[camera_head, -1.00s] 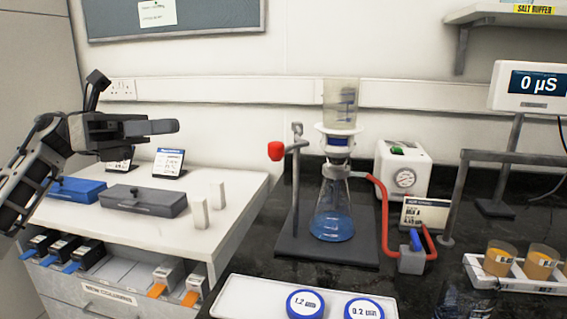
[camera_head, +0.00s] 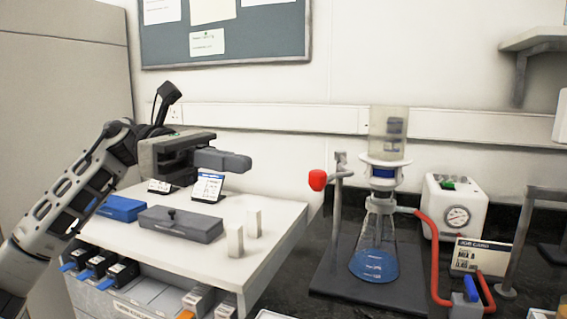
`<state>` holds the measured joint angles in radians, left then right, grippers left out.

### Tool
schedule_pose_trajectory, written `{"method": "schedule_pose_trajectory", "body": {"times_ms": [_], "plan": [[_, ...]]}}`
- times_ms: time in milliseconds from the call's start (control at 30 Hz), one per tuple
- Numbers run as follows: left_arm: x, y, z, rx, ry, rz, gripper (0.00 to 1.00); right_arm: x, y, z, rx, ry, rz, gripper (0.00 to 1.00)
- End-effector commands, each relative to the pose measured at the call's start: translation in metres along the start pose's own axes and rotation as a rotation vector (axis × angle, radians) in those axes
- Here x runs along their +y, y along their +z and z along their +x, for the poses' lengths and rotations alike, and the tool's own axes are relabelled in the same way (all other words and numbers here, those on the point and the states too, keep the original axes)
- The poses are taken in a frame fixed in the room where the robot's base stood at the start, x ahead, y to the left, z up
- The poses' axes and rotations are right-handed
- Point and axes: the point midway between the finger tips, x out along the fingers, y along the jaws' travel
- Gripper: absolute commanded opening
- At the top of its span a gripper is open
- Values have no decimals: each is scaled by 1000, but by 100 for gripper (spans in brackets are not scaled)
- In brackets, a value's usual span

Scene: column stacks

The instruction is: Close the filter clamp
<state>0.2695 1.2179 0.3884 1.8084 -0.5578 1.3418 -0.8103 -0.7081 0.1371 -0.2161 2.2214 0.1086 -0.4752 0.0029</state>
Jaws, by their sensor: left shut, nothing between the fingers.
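The filter assembly stands on a dark base at right centre: a clear funnel (camera_head: 388,136) above a white filter holder (camera_head: 384,172), over a glass flask (camera_head: 373,250) with blue liquid. A grey clamp arm with a red knob (camera_head: 318,180) is to the left of the holder, on a thin post. The arm's far end lies near the holder; I cannot tell whether it touches. My left gripper (camera_head: 248,163) is shut and empty, to the left of the red knob and apart from it, above the white cabinet top. My right gripper is out of view.
The white cabinet (camera_head: 265,255) carries a blue box (camera_head: 122,208), a grey box (camera_head: 180,224), two small white blocks (camera_head: 245,232) and small cards. A red hose (camera_head: 433,260) runs from the flask. A pump with a gauge (camera_head: 456,205) and a job card (camera_head: 480,256) stand right.

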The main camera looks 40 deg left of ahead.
Motion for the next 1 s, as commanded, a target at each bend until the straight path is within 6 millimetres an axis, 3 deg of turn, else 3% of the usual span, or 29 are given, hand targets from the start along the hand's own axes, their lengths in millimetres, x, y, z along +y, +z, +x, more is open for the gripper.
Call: {"method": "schedule_pose_trajectory", "body": {"times_ms": [200, 400, 1000], "plan": [[-1, 5, 45, 0, -3, 1, 0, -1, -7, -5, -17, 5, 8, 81], [-1, 3, 69, -2, -2, 1, 0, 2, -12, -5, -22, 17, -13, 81], [0, 1, 78, -2, 10, 0, 0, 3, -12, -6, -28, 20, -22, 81]]}}
